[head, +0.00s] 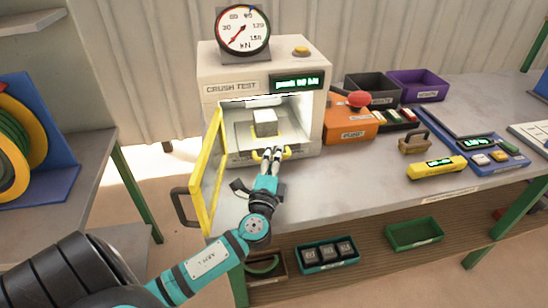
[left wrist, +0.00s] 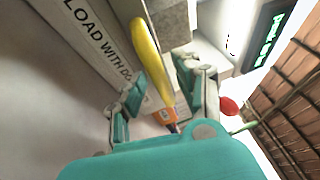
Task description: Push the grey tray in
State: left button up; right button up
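The grey tray (head: 241,137) sits in the open chamber of the white crush-test press (head: 222,75), with a pale grey block (head: 265,122) on it. A yellow handle (head: 286,154) shows at the tray's front; it also crosses the left wrist view (left wrist: 146,50). My left gripper (head: 268,154) is at this handle, in front of the chamber. In the left wrist view its two teal fingers (left wrist: 158,88) stand apart on either side of the handle, with gaps visible. Contact cannot be told. My right gripper is not in view.
The press's yellow-framed door (head: 207,172) stands open to the left of my forearm. A green display (head: 297,83) and an orange button (head: 301,51) are on the press. An orange box with a red knob (head: 349,122) stands close on the right. The bench front is mostly clear.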

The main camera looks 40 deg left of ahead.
pick_arm(q)
jog(key=v, duration=1.2)
